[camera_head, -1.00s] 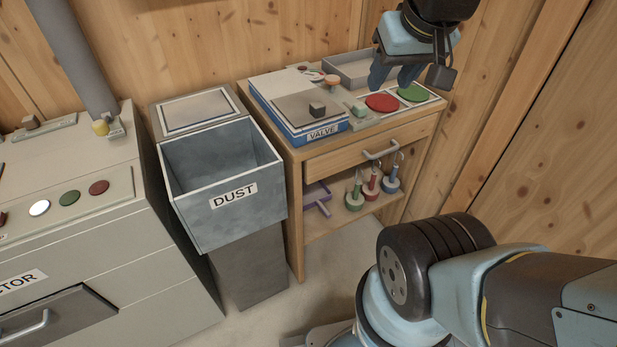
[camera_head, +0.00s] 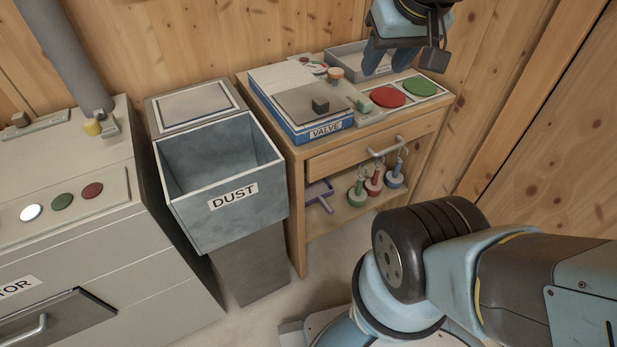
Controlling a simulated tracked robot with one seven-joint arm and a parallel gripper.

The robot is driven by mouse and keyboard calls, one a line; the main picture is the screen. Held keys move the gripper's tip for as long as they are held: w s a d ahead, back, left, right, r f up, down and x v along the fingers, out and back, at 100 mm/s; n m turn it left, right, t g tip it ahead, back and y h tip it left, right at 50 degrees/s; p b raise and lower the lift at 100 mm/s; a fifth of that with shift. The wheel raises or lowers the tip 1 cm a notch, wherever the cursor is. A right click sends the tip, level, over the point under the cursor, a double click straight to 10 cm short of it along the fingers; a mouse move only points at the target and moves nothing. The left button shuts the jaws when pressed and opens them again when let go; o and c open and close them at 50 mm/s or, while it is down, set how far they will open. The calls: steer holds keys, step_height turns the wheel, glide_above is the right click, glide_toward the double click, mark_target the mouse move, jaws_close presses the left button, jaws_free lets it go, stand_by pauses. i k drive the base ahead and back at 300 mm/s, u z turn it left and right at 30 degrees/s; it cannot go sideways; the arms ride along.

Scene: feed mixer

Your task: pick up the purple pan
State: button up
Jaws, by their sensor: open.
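The purple pan (camera_head: 318,191) lies on the lower shelf of the wooden cabinet, at the shelf's left end, with its handle pointing toward the front. My gripper (camera_head: 383,62) is high above the cabinet top, over the grey tray at the back right. Its fingers point down, and it is open and empty. It is well above the pan and to its right, apart from it. The drawer and cabinet top hide part of the shelf behind the pan.
Several weights with hooks (camera_head: 373,181) stand right of the pan. Above is a closed drawer with a handle (camera_head: 385,148). The cabinet top holds a VALVE box (camera_head: 300,113), a grey tray (camera_head: 347,62) and red and green discs (camera_head: 388,97). A DUST bin (camera_head: 225,215) stands left.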

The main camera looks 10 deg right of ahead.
mark_target(317, 191)
steer(key=k, duration=1)
